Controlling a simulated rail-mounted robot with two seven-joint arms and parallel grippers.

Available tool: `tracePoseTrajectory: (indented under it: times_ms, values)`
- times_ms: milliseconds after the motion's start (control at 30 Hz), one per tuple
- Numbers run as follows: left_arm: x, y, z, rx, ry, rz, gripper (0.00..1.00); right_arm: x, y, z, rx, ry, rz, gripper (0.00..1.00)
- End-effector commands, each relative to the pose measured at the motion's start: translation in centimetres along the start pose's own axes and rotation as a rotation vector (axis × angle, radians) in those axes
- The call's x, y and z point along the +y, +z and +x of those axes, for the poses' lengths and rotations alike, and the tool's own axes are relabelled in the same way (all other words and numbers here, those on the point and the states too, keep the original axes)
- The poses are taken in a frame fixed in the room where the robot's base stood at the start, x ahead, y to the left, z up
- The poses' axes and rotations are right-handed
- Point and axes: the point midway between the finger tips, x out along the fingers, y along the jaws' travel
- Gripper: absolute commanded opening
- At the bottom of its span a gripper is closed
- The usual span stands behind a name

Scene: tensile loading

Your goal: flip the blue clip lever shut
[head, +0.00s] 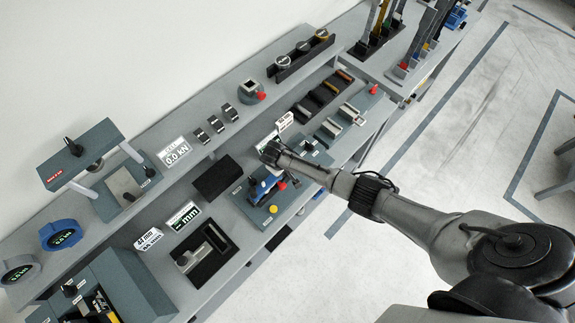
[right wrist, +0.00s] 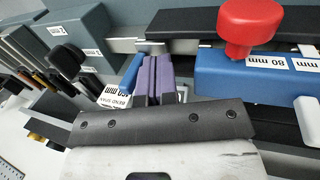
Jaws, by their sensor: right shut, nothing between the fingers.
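A blue-topped fixture (head: 264,189) with a red knob and a yellow button sits on a grey base on the bench in the head view. In the right wrist view, a blue block (right wrist: 240,72) carries a red knob (right wrist: 250,25) and "mm" labels. My right gripper (head: 267,152) is shut and empty, just above and behind the fixture. Contact with the lever cannot be seen. My left gripper is not in view.
A black-handled part (right wrist: 67,60) stands at left in the right wrist view. A raised shelf with gauges runs behind.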

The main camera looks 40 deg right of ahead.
Motion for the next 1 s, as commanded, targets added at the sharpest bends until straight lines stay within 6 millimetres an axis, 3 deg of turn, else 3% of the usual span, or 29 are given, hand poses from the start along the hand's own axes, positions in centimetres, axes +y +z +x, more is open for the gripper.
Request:
tracePoseTrajectory:
  times_ms: [1000]
  values:
    - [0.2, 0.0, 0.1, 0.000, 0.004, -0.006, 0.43, 1.7, 0.2, 0.7, -0.003, 0.003, 0.001, 0.00]
